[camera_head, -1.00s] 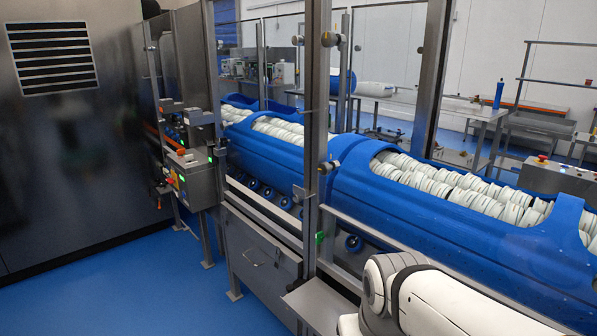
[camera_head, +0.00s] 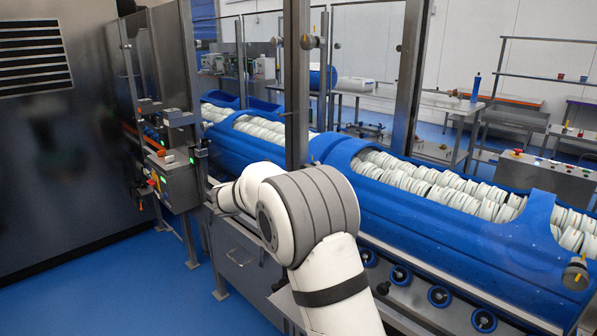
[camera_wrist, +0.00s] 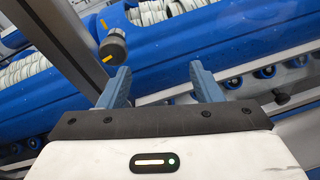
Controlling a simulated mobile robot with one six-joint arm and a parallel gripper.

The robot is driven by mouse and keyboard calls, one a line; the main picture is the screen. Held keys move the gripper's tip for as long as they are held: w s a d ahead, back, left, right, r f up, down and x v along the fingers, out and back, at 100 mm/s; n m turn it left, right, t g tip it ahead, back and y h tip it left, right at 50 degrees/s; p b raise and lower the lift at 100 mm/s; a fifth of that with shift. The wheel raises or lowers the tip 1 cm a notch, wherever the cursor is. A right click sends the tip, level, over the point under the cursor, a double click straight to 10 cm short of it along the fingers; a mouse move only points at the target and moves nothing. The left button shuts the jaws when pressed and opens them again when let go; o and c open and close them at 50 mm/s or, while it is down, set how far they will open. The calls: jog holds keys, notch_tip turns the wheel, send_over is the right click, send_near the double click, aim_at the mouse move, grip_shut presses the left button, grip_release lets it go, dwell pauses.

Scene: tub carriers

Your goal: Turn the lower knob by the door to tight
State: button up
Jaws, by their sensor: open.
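In the wrist view a dark round knob (camera_wrist: 113,46) with a yellow mark stands off a grey metal post (camera_wrist: 62,35); it looks like the lower knob. My gripper (camera_wrist: 157,78) is open and empty. Its blue fingers point towards the blue tub, with the knob just beyond the left fingertip, not between the fingers. In the head view the upper knob (camera_head: 309,42) shows on the door post (camera_head: 297,100). My arm covers the lower part of this post, hiding the lower knob and my gripper there.
A long blue tub (camera_head: 440,210) filled with white discs lies behind the post. A small black knob (camera_head: 383,288) and several blue rollers (camera_head: 401,275) sit below it. A control box (camera_head: 172,180) stands left. Blue floor (camera_head: 130,290) is open at lower left.

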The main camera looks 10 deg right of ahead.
jog(key=w+a+n+t, duration=0.2)
jog(key=w+a+n, duration=0.1)
jog(key=w+a, duration=0.1)
jog(key=p+x, duration=0.1)
jog(key=x, duration=0.6)
jog(key=shift+w+d+r+h+p, duration=0.3)
jog(key=shift+r+h, duration=0.1)
jog(key=shift+r, duration=0.1)
jog(key=shift+s+a, duration=0.1)
jog(key=c, duration=0.9)
jog(key=shift+c, duration=0.5)
jog(key=shift+m, duration=0.3)
jog(key=shift+b, duration=0.45)
